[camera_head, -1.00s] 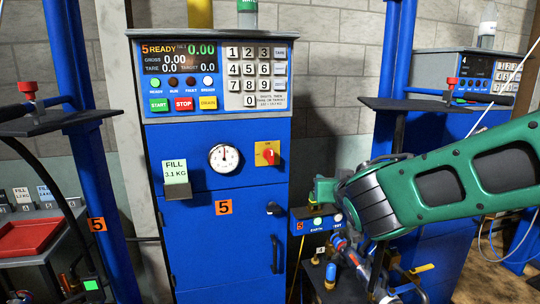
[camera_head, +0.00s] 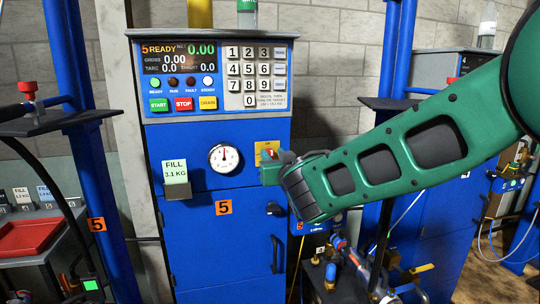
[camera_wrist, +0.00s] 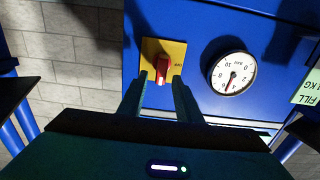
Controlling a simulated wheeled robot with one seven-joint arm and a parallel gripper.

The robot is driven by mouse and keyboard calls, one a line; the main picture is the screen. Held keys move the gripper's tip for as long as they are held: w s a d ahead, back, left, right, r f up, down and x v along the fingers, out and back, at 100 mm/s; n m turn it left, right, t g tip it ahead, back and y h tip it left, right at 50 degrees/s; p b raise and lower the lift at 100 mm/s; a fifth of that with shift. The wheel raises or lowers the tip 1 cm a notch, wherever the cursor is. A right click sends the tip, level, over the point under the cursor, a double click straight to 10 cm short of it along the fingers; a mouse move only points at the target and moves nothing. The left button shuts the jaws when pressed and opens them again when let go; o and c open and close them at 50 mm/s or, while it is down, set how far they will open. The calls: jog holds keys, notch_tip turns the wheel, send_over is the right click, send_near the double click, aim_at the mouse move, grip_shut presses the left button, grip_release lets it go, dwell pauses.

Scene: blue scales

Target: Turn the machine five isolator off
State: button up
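The isolator on machine five's blue cabinet (camera_head: 190,225) is a red rotary knob (camera_wrist: 163,72) on a yellow plate (camera_wrist: 163,50). In the head view only part of the yellow plate (camera_head: 262,147) shows clearly; my gripper and wrist cover most of the rest. My gripper (camera_head: 272,168) is in front of the cabinet, right of the round gauge. In the wrist view my gripper (camera_wrist: 159,82) is open, with one dark finger on each side of the red knob. I cannot tell whether the fingers touch it. The lettering on the plate is too small to read.
The pressure gauge (camera_head: 224,158) is beside the isolator. Above is the control panel with a display reading 5 READY (camera_head: 178,57), a keypad (camera_head: 255,70) and coloured buttons. A FILL card (camera_head: 175,171) is at left. A door handle (camera_head: 277,254) and pipework are lower right.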

aim_at(272, 153)
jog(key=shift+x, duration=1.55)
